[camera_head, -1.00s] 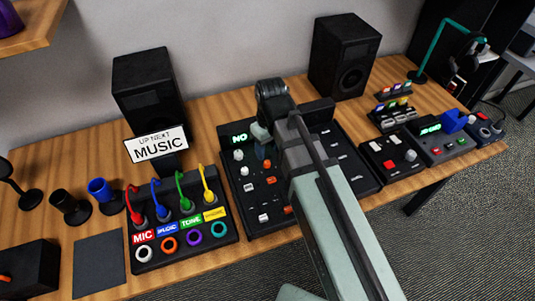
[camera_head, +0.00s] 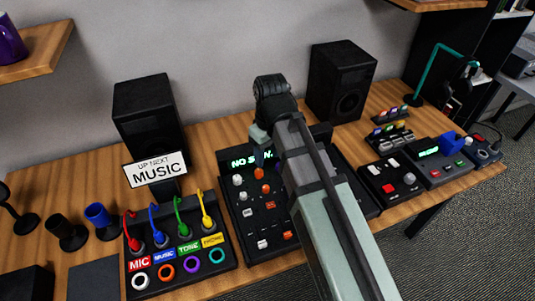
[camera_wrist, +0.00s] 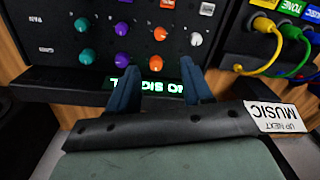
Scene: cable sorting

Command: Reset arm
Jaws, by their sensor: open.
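My gripper (camera_wrist: 160,90) is open and empty in the wrist view, its two blue fingers apart above the mixer panel (camera_wrist: 230,15). The mixer shows white, orange, purple and teal knobs and a green "NO SIGNAL" display (camera_wrist: 160,85), partly hidden by the fingers. In the head view my arm reaches over the mixer (camera_head: 235,215) from the front and covers its right part.
A cable box (camera_head: 175,262) with red, blue, green and yellow plugs stands left of the mixer. An "UP NEXT MUSIC" sign (camera_head: 157,170) stands behind it. Two black speakers (camera_head: 150,110) (camera_head: 341,80) stand at the back. Small control boxes (camera_head: 392,182) stand at the right.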

